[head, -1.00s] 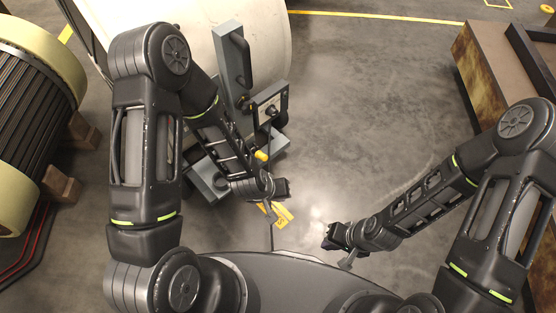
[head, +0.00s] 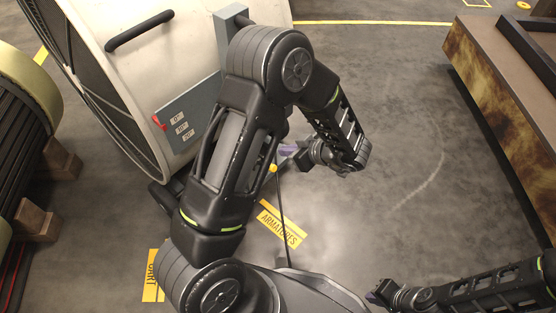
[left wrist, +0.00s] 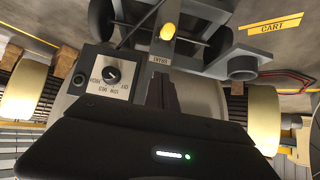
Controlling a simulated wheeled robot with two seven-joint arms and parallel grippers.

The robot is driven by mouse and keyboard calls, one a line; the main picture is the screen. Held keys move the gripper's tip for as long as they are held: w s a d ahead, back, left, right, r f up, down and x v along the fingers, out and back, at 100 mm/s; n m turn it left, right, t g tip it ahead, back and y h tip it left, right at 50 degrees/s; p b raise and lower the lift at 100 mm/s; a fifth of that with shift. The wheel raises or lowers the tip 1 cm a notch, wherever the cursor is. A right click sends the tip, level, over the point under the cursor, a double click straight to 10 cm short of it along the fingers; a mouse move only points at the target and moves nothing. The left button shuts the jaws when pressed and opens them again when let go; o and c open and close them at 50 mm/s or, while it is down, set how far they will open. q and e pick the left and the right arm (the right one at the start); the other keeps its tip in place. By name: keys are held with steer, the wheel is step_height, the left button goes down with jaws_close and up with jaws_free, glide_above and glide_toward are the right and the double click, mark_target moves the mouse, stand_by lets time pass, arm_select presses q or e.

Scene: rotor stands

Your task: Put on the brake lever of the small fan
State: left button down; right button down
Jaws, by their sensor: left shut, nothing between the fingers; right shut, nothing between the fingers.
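The small fan (head: 185,65) is a white drum with a dark grille, at the upper left in the head view. Its brake lever ends in a yellow knob (head: 272,168), beside my left gripper (head: 288,150). In the left wrist view the yellow knob (left wrist: 168,32) stands above the BRAKE label (left wrist: 158,61), with a rotary switch panel (left wrist: 108,76) to the left. My left gripper (left wrist: 162,92) is shut and empty, its dark fingers below the label and apart from the knob. My right gripper (head: 378,297) is shut and empty at the lower edge. My left arm hides part of the fan stand.
Two black wheels (left wrist: 210,42) and a grey cup-like socket (left wrist: 242,68) are by the lever. A large dark-ribbed rotor (head: 25,140) stands at the left on wooden blocks. A brown bench (head: 510,110) is at the right. The floor between is clear.

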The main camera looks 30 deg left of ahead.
arm_select(q)
steer(key=shift+f, duration=0.1)
steer(key=b, duration=0.5)
glide_above(272, 165)
steer(key=a, duration=0.2)
steer(key=f, duration=0.6)
steer(key=shift+w+d+f, duration=0.2)
steer(key=shift+d+f, duration=0.05)
steer(key=shift+f, duration=0.1)
steer(key=shift+d+f+b, duration=0.25)
steer(key=shift+f+b, duration=0.05)
steer(key=shift+f, duration=0.3)
steer(key=shift+d+f+b, duration=0.2)
steer(key=shift+f+b, duration=0.1)
steer(key=shift+f, duration=0.25)
steer(key=shift+d+f+b, duration=0.3)
steer(key=shift+f, duration=0.2)
steer(key=shift+s, duration=0.1)
